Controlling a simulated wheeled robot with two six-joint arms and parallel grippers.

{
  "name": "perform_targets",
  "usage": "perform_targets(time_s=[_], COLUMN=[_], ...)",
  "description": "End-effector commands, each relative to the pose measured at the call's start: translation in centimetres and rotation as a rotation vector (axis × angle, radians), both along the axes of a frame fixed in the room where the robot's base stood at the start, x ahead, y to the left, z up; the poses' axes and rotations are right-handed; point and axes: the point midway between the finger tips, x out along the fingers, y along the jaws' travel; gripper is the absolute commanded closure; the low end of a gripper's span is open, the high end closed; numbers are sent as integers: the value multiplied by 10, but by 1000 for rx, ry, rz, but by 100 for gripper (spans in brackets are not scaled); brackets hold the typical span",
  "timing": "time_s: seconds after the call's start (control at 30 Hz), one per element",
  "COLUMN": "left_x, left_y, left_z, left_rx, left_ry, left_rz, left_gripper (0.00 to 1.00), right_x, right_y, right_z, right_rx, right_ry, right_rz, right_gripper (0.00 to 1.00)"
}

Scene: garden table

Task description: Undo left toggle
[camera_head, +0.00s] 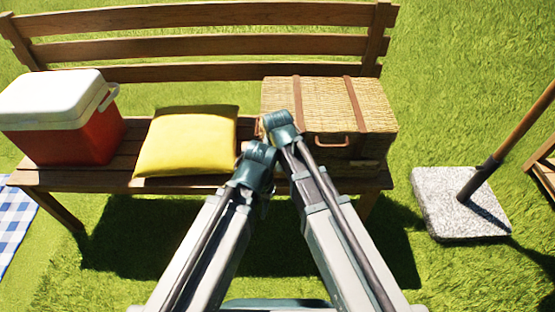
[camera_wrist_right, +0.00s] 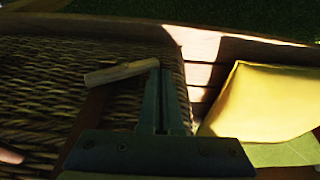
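The wicker basket (camera_head: 325,105) stands on the bench with two brown leather straps; its weave also fills the left of the right wrist view (camera_wrist_right: 60,95). A pale wooden toggle (camera_wrist_right: 120,73) lies across a dark strap, its right end at my right gripper's fingertips (camera_wrist_right: 163,75). The fingers look close together, and I cannot tell whether they touch the toggle. In the head view my right gripper (camera_head: 277,120) is at the basket's left front. My left gripper (camera_head: 258,152) is just in front of it and lower; its fingers are hidden.
A yellow cushion (camera_head: 190,140) lies left of the basket, and a red cooler with a white lid (camera_head: 65,115) stands at the bench's (camera_head: 150,73) left end. A stone base with a pole (camera_head: 455,205) is on the grass to the right.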

Motion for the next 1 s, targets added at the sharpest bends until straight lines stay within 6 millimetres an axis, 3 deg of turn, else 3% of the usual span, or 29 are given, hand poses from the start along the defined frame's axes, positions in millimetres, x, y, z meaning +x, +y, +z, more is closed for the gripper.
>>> perform_targets(time_s=[0.47,1.0], left_x=[0,0], left_y=[0,0], left_z=[1,16], left_rx=[0,0], left_ry=[0,0], left_rz=[0,0], left_gripper=[50,50], right_x=[0,0], right_y=[0,-1], right_z=[1,16], right_rx=[0,-1], right_ry=[0,0], right_rz=[0,0], right_gripper=[100,100])
